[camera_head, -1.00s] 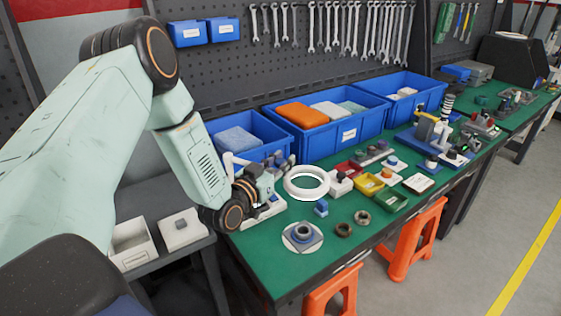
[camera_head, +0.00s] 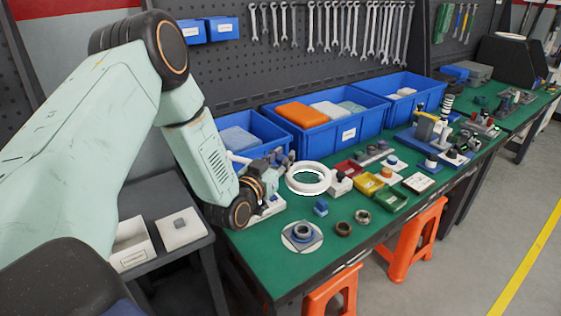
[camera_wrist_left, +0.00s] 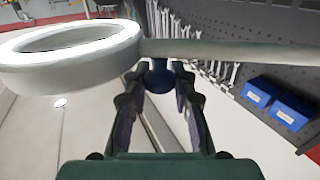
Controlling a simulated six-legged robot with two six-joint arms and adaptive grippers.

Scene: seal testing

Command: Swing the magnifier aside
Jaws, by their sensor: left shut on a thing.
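The magnifier (camera_head: 292,181) is a white ring held out flat above the bench on a pale arm. In the left wrist view the ring (camera_wrist_left: 72,75) fills the upper left and its pale arm (camera_wrist_left: 230,50) runs off to the right. My left gripper (camera_head: 279,164) is beside the ring, on its left. In the left wrist view my left gripper (camera_wrist_left: 158,88) is shut on a dark blue knob (camera_wrist_left: 158,76) just below where ring and arm meet. The lower part of the knob is hidden between the fingers. My right gripper is out of view.
A round plate with a fitting (camera_head: 302,236), a small blue block (camera_head: 321,208) and dark rings (camera_head: 343,229) lie on the green bench (camera_head: 270,265). Yellow (camera_head: 368,183) and green (camera_head: 390,199) trays stand to the right. Blue bins (camera_head: 325,145) line the back.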

